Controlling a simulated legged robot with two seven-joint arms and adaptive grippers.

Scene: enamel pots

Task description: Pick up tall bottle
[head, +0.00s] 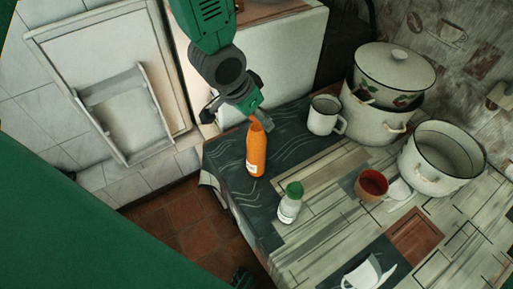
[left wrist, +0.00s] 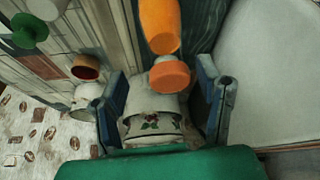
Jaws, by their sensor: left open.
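The tall orange bottle (head: 257,152) stands on the dark marbled part of the table near its left edge. In the left wrist view the bottle (left wrist: 160,25) points its orange cap (left wrist: 170,76) toward the camera, between the two fingers in the picture. My left gripper (head: 240,116) is open and empty, just behind and above the bottle's top in the head view. Its two blue-grey fingers (left wrist: 165,85) are spread wide in the left wrist view. Contact with the bottle cannot be made out. My right gripper is not in view.
A short white bottle with green cap (head: 290,204) stands in front. A white mug (head: 323,116), lidded pot (head: 375,122), open pot (head: 440,160) and red-lined cup (head: 371,185) are to the right. A white cabinet (head: 285,60) stands behind. A tilted cup (head: 365,274) is at front.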

